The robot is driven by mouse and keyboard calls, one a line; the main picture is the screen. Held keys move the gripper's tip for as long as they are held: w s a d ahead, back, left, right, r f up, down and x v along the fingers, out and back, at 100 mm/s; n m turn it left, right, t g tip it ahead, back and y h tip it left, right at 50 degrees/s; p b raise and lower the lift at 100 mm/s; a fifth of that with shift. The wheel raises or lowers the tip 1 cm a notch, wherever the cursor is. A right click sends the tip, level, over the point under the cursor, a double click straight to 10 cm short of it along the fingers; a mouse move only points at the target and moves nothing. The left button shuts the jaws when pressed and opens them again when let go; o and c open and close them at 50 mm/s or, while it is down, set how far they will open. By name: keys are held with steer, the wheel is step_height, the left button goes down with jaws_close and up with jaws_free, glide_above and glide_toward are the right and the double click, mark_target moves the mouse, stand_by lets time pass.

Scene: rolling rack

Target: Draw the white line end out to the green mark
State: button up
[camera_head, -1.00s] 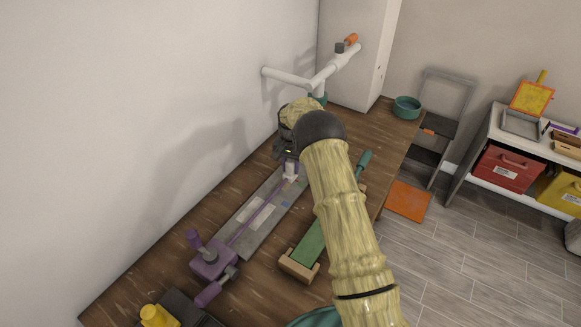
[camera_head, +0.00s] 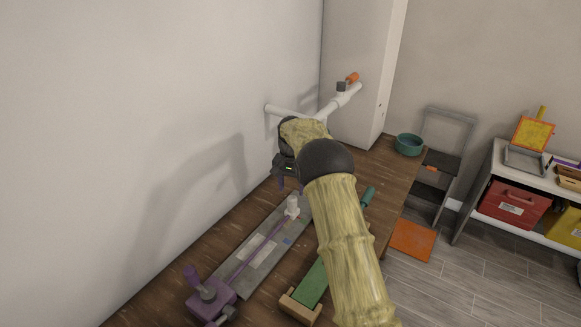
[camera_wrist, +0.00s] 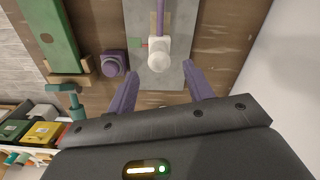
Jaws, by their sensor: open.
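The white line end (camera_head: 292,207) is an upright knob on the grey board (camera_head: 262,262). A purple line (camera_head: 256,242) runs from it to the purple reel (camera_head: 211,295). My gripper (camera_head: 289,186) is open and empty, a little above and behind the white end, apart from it. In the wrist view the white end (camera_wrist: 159,57) lies ahead of the open fingers (camera_wrist: 163,84), roughly midway between them. A small green mark (camera_wrist: 131,43) shows beside it, next to a red patch. Part of the board is hidden by the knob.
A green bar (camera_head: 311,283) in a wooden holder lies to the right of the board. A purple round knob (camera_wrist: 113,66) stands near the board. The wall is close on the left, with a white pipe (camera_head: 335,103) behind my gripper. A teal bowl (camera_head: 409,145) sits at the back right.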

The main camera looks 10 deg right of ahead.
step_height(320, 180, up, 10)
steer(key=shift+a+f+b, duration=0.2)
steer(key=shift+a+b, duration=0.05)
steer(key=shift+b, duration=0.15)
steer(key=shift+s, duration=0.1)
steer(key=s+d+f+n+t, duration=0.1)
steer(key=s+d+f+n, duration=0.1)
steer(key=s, duration=1.5)
steer(key=s+d+f+n+t, duration=0.1)
steer(key=s+d+n, duration=0.1)
steer(key=s, duration=1.6)
steer(key=shift+s+d+f+n+t, duration=0.15)
steer(key=shift+d+f+n+t, duration=0.15)
steer(key=shift+n, duration=0.4)
